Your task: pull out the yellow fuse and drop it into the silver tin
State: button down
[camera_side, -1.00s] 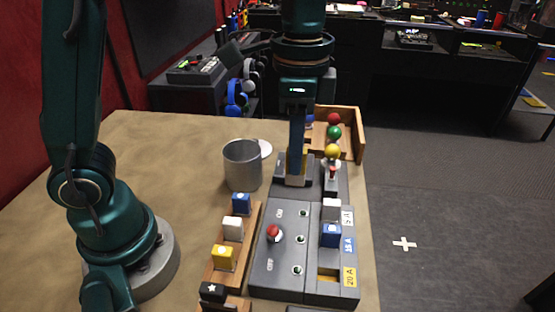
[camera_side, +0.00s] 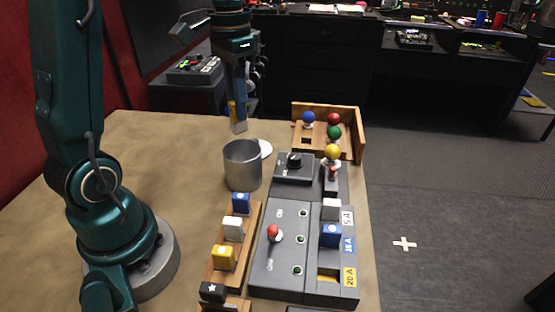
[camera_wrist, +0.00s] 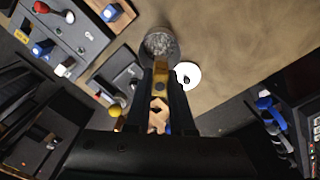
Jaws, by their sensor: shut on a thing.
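My gripper (camera_side: 238,122) is shut on a yellow fuse (camera_wrist: 160,72), which shows between the fingers in the wrist view and partly in the side view (camera_side: 231,109). The silver tin (camera_side: 243,172) stands upright and open on the table. In the side view the fingertips are above the tin's rim and apart from it. In the wrist view the tin (camera_wrist: 158,46) lies just beyond the fingertips. The 20 A slot (camera_side: 328,274) in the grey fuse box shows a yellow recess with no fuse standing in it.
A wooden rack (camera_side: 213,274) holds blue, white and yellow fuses. The fuse box (camera_side: 285,268) has a red-tipped lever and seated white and blue fuses.

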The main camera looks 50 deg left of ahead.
aim_at(240, 132)
jog(key=shift+f, duration=3)
jog(key=c, duration=0.7)
grip_release()
jog(key=shift+r, duration=0.1)
jog(key=shift+r, duration=3.4)
